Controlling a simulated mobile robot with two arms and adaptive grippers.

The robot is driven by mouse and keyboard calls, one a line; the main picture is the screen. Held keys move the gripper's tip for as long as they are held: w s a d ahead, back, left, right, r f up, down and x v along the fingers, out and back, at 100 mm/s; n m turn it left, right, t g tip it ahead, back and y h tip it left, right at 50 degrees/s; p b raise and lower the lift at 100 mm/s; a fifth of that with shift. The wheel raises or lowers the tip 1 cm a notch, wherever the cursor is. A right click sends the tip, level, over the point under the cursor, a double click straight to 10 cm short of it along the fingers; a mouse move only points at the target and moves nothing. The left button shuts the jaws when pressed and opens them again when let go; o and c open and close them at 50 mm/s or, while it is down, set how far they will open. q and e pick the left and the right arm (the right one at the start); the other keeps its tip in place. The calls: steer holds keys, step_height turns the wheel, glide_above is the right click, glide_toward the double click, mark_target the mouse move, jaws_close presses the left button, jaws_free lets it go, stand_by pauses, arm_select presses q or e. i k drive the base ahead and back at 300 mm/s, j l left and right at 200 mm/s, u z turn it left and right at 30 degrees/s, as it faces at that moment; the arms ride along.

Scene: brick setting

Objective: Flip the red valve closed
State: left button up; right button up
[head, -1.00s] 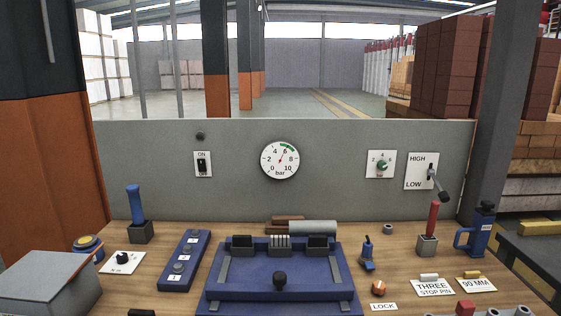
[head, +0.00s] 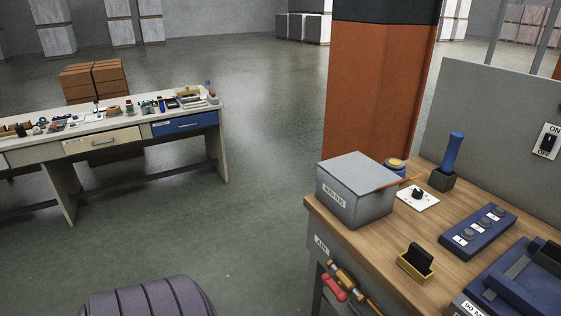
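A red lever handle (head: 334,288) shows low on the near left end of the wooden bench, below a label reading AIR (head: 321,246). It sits beside brass-coloured fittings (head: 343,273) and looks like the red valve. The lever slants down to the right. Its lower part and the exact angle to the pipe are hard to make out. Neither of my grippers is in view.
On the wooden bench (head: 398,237) stand a grey lidded box (head: 355,195), a blue-handled lever (head: 452,155), a blue button panel (head: 478,230) and a small black-and-brass holder (head: 416,262). A second workbench (head: 110,143) stands at left. Open floor (head: 262,190) lies between.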

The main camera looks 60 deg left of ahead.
mark_target(341, 296)
steer(key=u, duration=1.3)
